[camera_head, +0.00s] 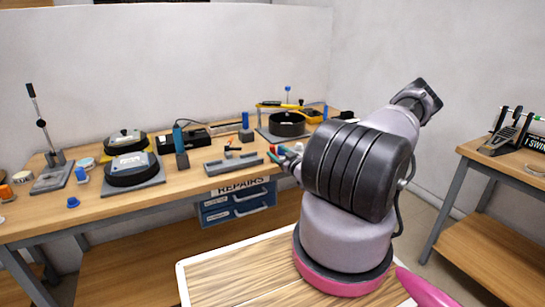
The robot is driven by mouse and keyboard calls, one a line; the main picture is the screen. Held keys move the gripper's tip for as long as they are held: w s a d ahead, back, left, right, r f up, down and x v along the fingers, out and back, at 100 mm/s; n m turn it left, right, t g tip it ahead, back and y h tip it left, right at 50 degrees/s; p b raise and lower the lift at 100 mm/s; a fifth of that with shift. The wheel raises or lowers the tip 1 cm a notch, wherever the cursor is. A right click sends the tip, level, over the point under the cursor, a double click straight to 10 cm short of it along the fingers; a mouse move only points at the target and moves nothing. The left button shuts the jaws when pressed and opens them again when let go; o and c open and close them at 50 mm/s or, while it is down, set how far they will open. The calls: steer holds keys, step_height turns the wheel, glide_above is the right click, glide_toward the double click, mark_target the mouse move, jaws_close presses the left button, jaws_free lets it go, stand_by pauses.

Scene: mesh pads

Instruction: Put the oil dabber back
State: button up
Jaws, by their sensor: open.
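I cannot pick out the oil dabber for certain. A cluster of small coloured tips (279,151), red, blue and green, shows at the bench's right part, beside my arm and partly hidden by it. A blue-topped upright tool (178,137) stands in a dark block (182,159) at the bench's middle. My arm rises from a pink-ringed base in the foreground and reaches up to the right, away from the bench top. My gripper's fingers are not visible; my arm's big black joint covers part of the bench.
The wooden workbench (115,204) bears a stand with a tall rod (38,120), round black pieces on grey pads (130,168), a grey slotted block (234,163) and a black ring-shaped part (287,124). Blue drawers (236,207) hang below. Another table (495,164) stands right.

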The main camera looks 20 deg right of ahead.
steer(key=shift+w+a, duration=0.2)
steer(key=shift+w, duration=1.55)
steer(key=shift+w+a, duration=0.2)
steer(key=shift+w, duration=1.55)
jaws_close()
